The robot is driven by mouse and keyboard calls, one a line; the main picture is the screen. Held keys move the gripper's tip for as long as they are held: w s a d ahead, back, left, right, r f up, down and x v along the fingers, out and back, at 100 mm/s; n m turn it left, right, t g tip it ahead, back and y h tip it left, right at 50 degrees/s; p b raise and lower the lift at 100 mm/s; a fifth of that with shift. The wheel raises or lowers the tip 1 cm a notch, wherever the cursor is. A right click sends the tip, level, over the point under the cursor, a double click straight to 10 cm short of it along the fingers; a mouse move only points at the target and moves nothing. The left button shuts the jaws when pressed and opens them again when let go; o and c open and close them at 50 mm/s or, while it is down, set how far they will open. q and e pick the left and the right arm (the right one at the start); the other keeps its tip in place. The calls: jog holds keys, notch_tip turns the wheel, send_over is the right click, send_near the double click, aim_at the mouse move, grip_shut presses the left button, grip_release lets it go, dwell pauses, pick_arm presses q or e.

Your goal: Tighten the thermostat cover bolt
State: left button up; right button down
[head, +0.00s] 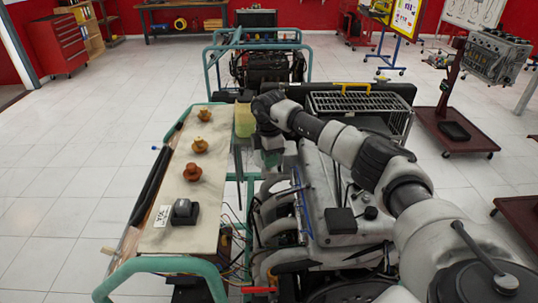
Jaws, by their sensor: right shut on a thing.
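The engine (322,190) of the near trainer stands in its teal frame, with a silver-grey top and curved intake pipes on its left side. My right arm comes in from the lower right and reaches over the engine to its far left end. My right gripper (271,156) points down there, beside the pale yellow-green reservoir. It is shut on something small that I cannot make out. The thermostat cover and its bolt cannot be told apart at this size and are probably behind the gripper or arm. My left gripper is not in view.
A beige panel (170,160) with several orange-brown knobs and a black box (184,212) lies left of the engine. A second trainer (268,65) is farther back. The tiled floor at left is clear.

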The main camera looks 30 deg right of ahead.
jog(key=shift+r+m+p, duration=0.15)
jog(key=shift+m+p, duration=0.35)
jog(key=shift+m, duration=1.5)
jog(key=c, duration=1)
grip_release()
notch_tip(320, 180, up, 11)
jog(key=b, duration=0.3)
jog(key=shift+f, duration=0.2)
